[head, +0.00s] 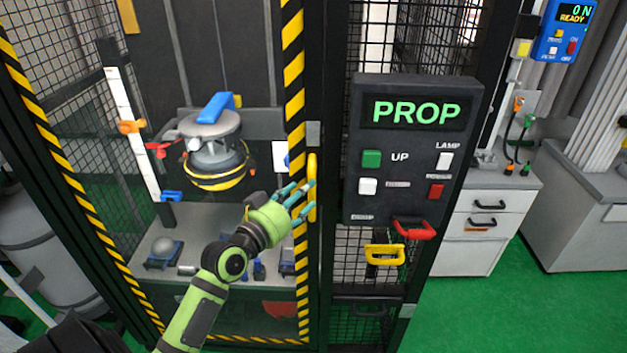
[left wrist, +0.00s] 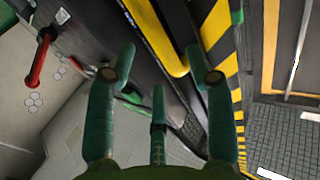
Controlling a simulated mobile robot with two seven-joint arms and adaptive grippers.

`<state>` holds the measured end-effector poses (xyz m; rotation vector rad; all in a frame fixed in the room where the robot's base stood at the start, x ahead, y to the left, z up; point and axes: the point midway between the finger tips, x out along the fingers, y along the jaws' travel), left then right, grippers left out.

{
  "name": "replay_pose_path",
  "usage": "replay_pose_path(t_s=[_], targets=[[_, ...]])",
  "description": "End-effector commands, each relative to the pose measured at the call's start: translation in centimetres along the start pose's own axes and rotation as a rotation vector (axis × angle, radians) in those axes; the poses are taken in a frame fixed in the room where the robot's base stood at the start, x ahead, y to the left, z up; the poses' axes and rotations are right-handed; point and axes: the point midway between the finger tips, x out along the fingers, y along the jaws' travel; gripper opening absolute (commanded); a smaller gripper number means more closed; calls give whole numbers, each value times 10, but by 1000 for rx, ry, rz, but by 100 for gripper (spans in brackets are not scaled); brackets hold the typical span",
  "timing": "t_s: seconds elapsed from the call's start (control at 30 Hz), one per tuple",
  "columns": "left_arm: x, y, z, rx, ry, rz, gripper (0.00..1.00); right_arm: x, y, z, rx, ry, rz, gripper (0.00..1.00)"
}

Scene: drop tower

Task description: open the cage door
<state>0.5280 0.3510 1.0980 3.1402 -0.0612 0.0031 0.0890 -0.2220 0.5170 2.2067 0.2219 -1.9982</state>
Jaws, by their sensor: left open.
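The cage door (head: 292,45) has a yellow-and-black striped frame and looks shut against the dark post at its right. Its yellow upright handle (head: 312,190) is on the door's right edge. My left gripper (head: 299,197) is open, with teal fingers at the handle's left side in the head view. In the left wrist view the handle (left wrist: 160,38) runs between the spread fingertips of the gripper (left wrist: 162,78). I cannot tell whether any finger touches it. My right gripper is not in view.
A control panel (head: 372,210) reading PROP stands right of the door, with a red handle (head: 414,229) and a yellow handle (head: 385,254) below. Inside the cage is a round drop weight (head: 213,150) with a blue top. Green floor (head: 490,310) is clear at right.

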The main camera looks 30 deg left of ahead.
Motion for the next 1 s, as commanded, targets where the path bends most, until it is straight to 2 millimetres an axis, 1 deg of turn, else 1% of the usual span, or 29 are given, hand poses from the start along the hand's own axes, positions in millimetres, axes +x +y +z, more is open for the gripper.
replay_pose_path(t_s=[0.03,0.1,0.2,0.3,0.43,0.67,0.77,0.8,0.83,1.0], targets=[[9,0,-4,-4,1,0,54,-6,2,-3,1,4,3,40],[20,0,-3,-4,1,-1,54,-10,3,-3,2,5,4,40],[34,0,-2,-4,1,0,54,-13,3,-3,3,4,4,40],[43,0,-1,-3,0,-1,54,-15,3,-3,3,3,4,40],[48,0,0,-2,-1,0,54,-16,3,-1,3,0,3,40],[49,0,1,-1,-1,0,54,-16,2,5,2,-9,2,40],[48,0,1,-1,-1,0,18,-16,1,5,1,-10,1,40],[48,0,1,-1,-1,0,2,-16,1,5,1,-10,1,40],[48,0,1,-1,-1,0,0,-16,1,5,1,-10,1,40],[48,0,1,-1,-1,0,0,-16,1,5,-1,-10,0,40]])
